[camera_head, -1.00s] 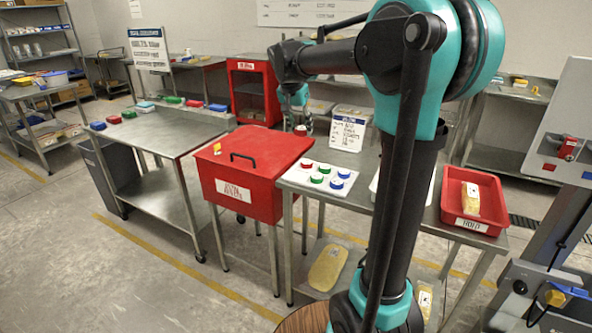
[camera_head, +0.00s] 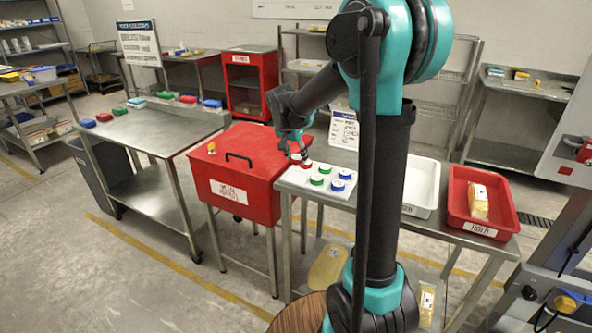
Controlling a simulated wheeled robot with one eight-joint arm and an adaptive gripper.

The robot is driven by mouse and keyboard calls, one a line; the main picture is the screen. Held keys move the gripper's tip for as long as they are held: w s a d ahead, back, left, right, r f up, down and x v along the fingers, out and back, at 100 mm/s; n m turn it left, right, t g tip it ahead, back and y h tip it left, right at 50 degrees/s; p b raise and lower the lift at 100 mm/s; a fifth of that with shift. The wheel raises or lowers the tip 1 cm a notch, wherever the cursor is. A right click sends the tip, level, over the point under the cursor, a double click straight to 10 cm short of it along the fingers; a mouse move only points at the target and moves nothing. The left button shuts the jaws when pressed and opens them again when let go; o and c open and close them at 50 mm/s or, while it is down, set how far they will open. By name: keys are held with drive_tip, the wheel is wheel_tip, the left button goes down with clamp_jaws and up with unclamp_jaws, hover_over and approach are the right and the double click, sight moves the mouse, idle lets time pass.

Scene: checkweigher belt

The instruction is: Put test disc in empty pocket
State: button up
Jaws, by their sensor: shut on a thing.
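A pale pocket board (camera_head: 352,189) lies on the near left corner of the steel table, with red, green and blue round pieces on it in two rows. My gripper (camera_head: 297,155) is over the board's left end, pointing down, beside a red piece (camera_head: 306,163) there. It is shut on the test disc, which is small and reddish and mostly hidden by the fingers. Another red piece (camera_head: 285,170) shows at the board's left side. I cannot make out the empty pocket or whether the held disc touches the board.
A red lidded box (camera_head: 250,170) with a black handle stands left of the board. A sign (camera_head: 343,130) stands behind it. A white tray (camera_head: 424,190) and a red tray (camera_head: 495,220) holding a yellow pack (camera_head: 478,202) are to the right. My arm hides the table's middle.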

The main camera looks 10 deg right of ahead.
sight(296, 177)
drive_tip(key=shift+f, duration=2.9)
drive_tip(key=shift+f, duration=0.15)
drive_tip(key=o, duration=1.1)
drive_tip(key=shift+o, duration=0.2)
drive_tip(key=v, duration=1.2)
drive_tip(key=s+d+f+n+y, duration=0.1)
drive_tip(key=s+d+f+n, duration=0.1)
drive_tip(key=s+f, duration=0.3)
drive_tip(key=s+d+f+n+y, duration=0.1)
drive_tip(key=s+f, duration=0.5)
drive_tip(key=s, duration=0.6)
drive_tip(key=s+d+f+n, duration=0.4)
drive_tip(key=s+f, duration=0.1)
drive_tip(key=s, duration=0.4)
drive_tip(key=shift+f+y, duration=0.2)
drive_tip(key=shift+y, duration=0.2)
drive_tip(key=shift+d, duration=0.1)
